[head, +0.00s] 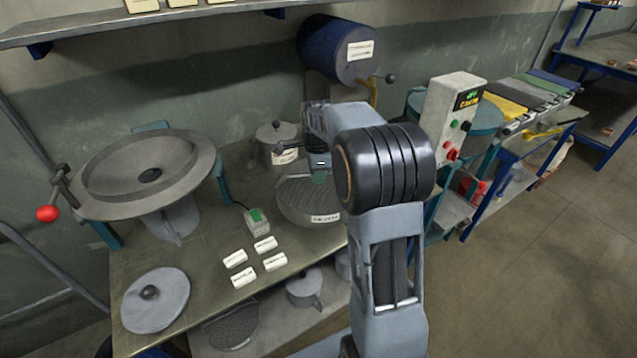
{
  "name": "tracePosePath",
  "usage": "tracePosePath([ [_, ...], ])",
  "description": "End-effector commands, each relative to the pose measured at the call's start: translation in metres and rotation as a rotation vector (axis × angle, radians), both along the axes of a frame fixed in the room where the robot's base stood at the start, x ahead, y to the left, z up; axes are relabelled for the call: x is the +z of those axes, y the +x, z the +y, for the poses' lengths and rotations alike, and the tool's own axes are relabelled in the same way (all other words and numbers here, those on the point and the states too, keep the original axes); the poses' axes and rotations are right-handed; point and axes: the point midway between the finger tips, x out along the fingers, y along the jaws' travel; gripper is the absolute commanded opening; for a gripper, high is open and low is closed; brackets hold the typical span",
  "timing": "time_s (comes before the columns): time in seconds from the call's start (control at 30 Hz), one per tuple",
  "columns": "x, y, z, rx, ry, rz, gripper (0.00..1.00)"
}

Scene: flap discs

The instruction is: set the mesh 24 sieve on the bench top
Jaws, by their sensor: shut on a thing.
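A round grey sieve (300,213) with a dark mesh-like top and a white label is at the middle of the bench top (190,262), near its right end. The label is too small to read, so I cannot confirm mesh 24. My gripper (319,176) is at the top of this sieve and shut on it. The fingers are small in the view and partly hidden by my own arm, which also covers the sieve's right side. I cannot tell whether the sieve's base touches the bench or hangs just above it.
A lidded pot (279,146) stands close behind the sieve. A small device with a green top (256,222) and several white tags (242,277) lie to the left. A wide hopper (150,175) and a round lid (156,300) are further left. Another sieve (232,328) sits on the lower shelf.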

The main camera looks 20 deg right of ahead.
Motion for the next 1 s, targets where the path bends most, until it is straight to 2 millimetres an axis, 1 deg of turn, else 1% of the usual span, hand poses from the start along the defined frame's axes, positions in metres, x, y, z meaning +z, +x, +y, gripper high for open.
tracePosePath([
  [0.37, -0.016, 0.011, -0.009, -0.002, 0.000, -0.001, 0.00],
  [0.4, -0.020, 0.013, -0.011, -0.002, 0.000, 0.000, 0.00],
  [0.6, -0.046, 0.013, -0.011, -0.001, 0.000, 0.000, 0.00],
  [1.0, -0.052, 0.013, -0.010, -0.001, 0.000, -0.001, 0.00],
])
